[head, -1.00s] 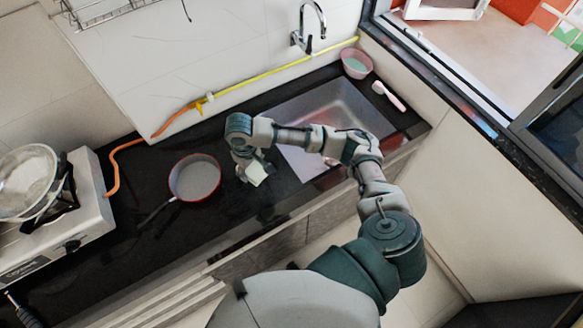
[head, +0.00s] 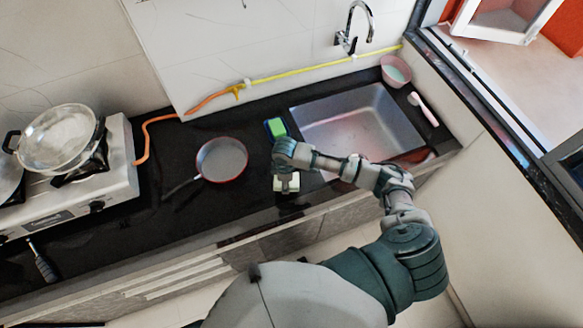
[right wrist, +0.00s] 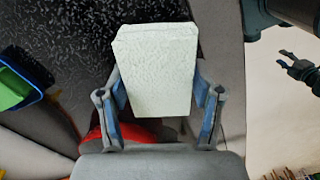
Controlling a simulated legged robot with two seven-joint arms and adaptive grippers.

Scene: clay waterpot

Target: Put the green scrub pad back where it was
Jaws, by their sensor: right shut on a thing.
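A pale, whitish-green pad (right wrist: 155,60), which I take for the scrub pad, is held between the blue-lined fingers of my right gripper (right wrist: 160,92). In the head view the pad (head: 290,187) is near the counter's front edge, partly hidden by my right gripper (head: 286,176). A bright green and dark blue block (head: 276,127) lies on the counter just behind my right wrist, left of the sink; it also shows at the left of the right wrist view (right wrist: 14,88). A dark gripper, probably my left (right wrist: 298,68), shows small at upper right there; its opening is unclear.
A red-rimmed pan (head: 222,160) is on the black counter, left of my right gripper. The sink (head: 360,122) is to the right, with a pink bowl (head: 396,71) and white-pink brush (head: 423,108) beyond. A stove (head: 80,175) with a wok (head: 60,138) stands left.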

